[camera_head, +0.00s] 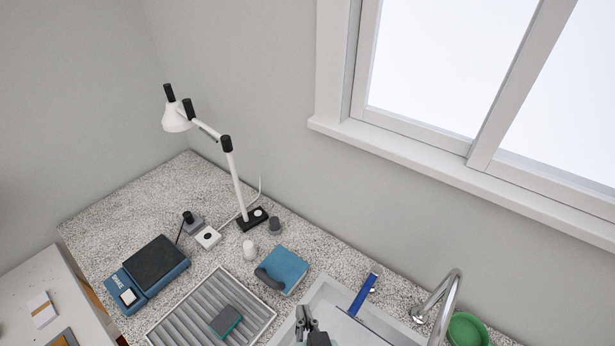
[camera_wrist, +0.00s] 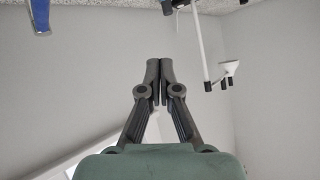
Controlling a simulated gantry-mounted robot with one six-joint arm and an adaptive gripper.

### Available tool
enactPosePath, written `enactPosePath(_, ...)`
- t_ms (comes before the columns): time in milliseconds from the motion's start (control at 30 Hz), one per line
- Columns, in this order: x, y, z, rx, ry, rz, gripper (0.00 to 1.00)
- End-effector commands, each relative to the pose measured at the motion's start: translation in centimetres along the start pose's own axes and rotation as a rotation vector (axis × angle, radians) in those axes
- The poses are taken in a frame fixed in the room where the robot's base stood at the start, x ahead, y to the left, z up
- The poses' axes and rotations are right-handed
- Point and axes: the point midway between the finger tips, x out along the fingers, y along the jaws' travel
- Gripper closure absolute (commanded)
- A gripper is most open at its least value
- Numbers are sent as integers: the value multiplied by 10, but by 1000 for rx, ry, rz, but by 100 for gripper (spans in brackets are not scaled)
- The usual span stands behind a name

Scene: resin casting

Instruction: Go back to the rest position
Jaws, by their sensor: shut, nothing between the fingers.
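My gripper (camera_head: 305,314) shows at the bottom of the head view, in front of the left part of the sink. In the wrist view my gripper (camera_wrist: 159,68) has its two dark fingers together, with nothing between them. The wrist view looks toward bare grey wall, with the counter edge at the top of the picture. The rest of my arm is mostly cut off by the lower edge of the head view.
A metal sink (camera_head: 330,293) with a curved faucet (camera_head: 441,300) lies at the lower right, with a green bowl (camera_head: 467,331) beside it.

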Motion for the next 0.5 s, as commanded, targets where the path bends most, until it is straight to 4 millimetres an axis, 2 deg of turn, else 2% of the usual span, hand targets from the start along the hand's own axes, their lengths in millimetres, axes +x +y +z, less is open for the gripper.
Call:
enactPosePath(33, -11, -9, -21, -63, 28, 54, 100)
enactPosePath(133, -41, -16, -55, -131, 87, 190, 100)
enactPosePath(200, -61, -19, -89, -123, 75, 198, 100)
enactPosePath(367, -91, -30, -141, -119, 73, 200, 100)
enactPosePath(500, -123, -42, -196, -117, 73, 201, 100)
